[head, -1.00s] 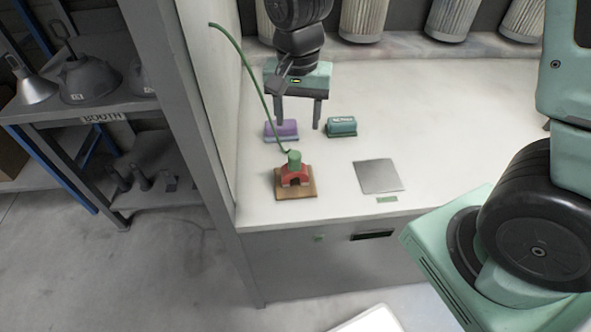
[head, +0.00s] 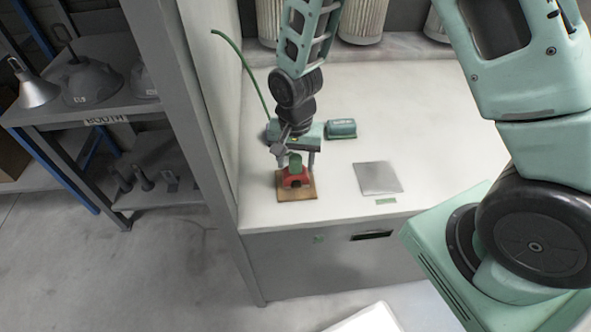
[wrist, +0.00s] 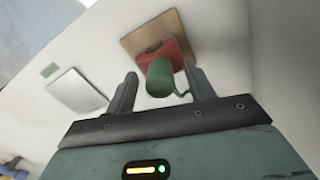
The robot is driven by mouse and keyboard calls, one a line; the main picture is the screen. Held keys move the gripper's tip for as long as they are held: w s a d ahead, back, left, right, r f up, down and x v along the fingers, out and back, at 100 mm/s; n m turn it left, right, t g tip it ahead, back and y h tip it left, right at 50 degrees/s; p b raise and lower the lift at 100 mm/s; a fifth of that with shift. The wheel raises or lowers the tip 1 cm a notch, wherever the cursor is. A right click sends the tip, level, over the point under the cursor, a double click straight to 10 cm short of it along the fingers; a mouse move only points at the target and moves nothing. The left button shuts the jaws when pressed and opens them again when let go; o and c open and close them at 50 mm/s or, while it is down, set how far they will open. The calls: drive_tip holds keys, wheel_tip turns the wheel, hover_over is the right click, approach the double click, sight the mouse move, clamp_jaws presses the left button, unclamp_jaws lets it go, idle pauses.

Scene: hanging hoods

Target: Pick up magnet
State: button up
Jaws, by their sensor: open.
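The magnet (head: 296,180) is a red block with a green cylinder on top. It sits on a square wooden plate (head: 284,194) near the front left of the white bench. In the wrist view the red body (wrist: 173,51) and the wooden plate (wrist: 132,42) show beyond the green cylinder (wrist: 160,78). My gripper (head: 295,162) is open and points down just above and behind the magnet. In the wrist view its two fingers (wrist: 160,75) stand on either side of the green cylinder, with no contact visible.
A green cable (head: 240,58) arcs from the left wall down toward my gripper. A flat grey plate (head: 378,178) lies right of the magnet.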

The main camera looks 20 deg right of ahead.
drive_tip(key=shift+f, duration=0.2)
clamp_jaws()
drive_tip(key=shift+r, duration=0.1)
